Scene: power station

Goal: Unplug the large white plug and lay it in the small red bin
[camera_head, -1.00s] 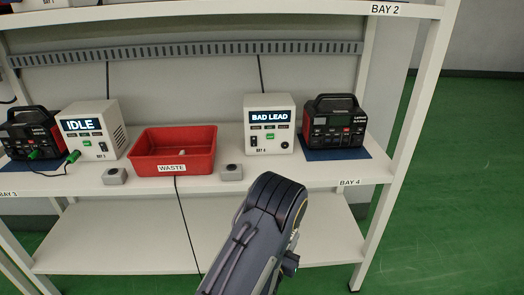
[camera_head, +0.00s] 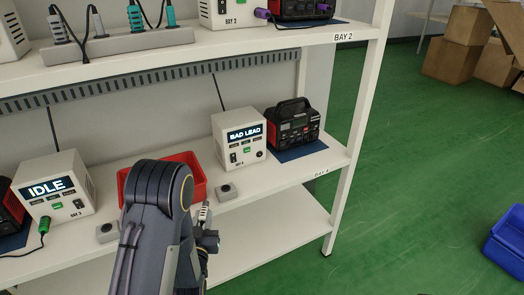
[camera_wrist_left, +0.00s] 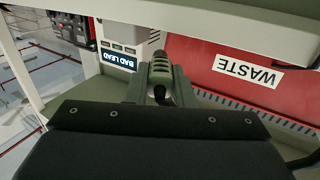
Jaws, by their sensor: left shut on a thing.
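The red bin (camera_head: 192,168) stands on the middle shelf, partly hidden behind my arm in the head view. In the left wrist view its red wall (camera_wrist_left: 205,55) shows to the right, with an upside-down WASTE label. My left gripper (camera_head: 207,238) is in front of the shelf edge, below the bin and the small grey block. It is shut on a pale plug (camera_head: 203,214), which sticks up beside my wrist. In the left wrist view the ribbed plug (camera_wrist_left: 159,68) sits between the fingers, outside the bin. My right gripper is not in view.
The BAD LEAD unit (camera_head: 239,139) and a black power station (camera_head: 293,125) stand right of the bin. The IDLE unit (camera_head: 56,188) is to the left. Small grey blocks (camera_head: 226,192) sit near the shelf edge. An upper shelf (camera_head: 270,48) overhangs.

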